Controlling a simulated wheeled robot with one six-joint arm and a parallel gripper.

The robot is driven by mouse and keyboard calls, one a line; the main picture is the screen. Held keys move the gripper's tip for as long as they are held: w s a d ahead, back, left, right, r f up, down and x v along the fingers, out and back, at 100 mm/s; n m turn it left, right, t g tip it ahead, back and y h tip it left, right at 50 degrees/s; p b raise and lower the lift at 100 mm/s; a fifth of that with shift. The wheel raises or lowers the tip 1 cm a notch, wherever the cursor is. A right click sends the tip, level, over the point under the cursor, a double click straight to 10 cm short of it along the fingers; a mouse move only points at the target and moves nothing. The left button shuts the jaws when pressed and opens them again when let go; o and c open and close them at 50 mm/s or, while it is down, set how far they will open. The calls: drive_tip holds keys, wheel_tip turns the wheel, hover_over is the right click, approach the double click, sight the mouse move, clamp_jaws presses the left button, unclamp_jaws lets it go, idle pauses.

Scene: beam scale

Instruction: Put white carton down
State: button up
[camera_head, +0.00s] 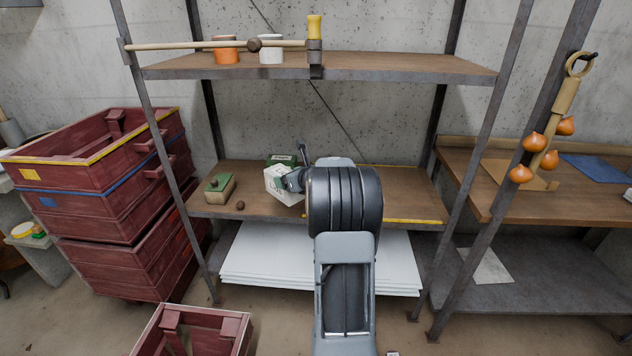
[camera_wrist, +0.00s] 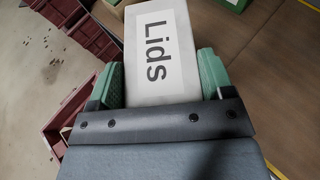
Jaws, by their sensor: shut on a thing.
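The white carton (camera_head: 279,186) is held at the middle shelf board (camera_head: 400,201), looking tilted in the head view. In the wrist view the carton (camera_wrist: 160,25) shows its "Lids" label between the two green finger pads. My gripper (camera_wrist: 162,78) is shut on it; in the head view my gripper (camera_head: 294,180) is at the carton's right side, partly hidden by my arm. I cannot tell whether the carton's lower edge touches the board.
A green box (camera_head: 281,159) stands behind the carton. The board right of my arm looks clear. The upper shelf (camera_head: 420,69) overhangs; red crates (camera_head: 110,180) stand left.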

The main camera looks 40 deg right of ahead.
sight(281, 169)
drive_tip(key=shift+d+r, duration=0.65)
drive_tip(key=shift+w+d+m+h, duration=0.25)
drive_tip(key=shift+m+h, duration=0.05)
drive_tip(key=shift+h, duration=0.1)
drive_tip(key=x, duration=0.8)
drive_tip(key=shift+w+d+f, duration=0.15)
drive_tip(key=shift+w+d, duration=0.1)
drive_tip(key=shift+d, duration=0.1)
drive_tip(key=shift+w+d+f+b, duration=0.1)
drive_tip(key=shift+w+f+b, duration=0.2)
drive_tip(key=shift+w+f, duration=0.9)
drive_tip(key=shift+w+d+f+b, duration=0.1)
drive_tip(key=shift+w+f+b, duration=0.3)
drive_tip(key=shift+f, duration=1.45)
drive_tip(key=shift+w+d+f+b, duration=0.15)
drive_tip(key=shift+w+f, duration=0.9)
drive_tip(key=shift+f, duration=0.45)
drive_tip(key=shift+f, duration=0.1)
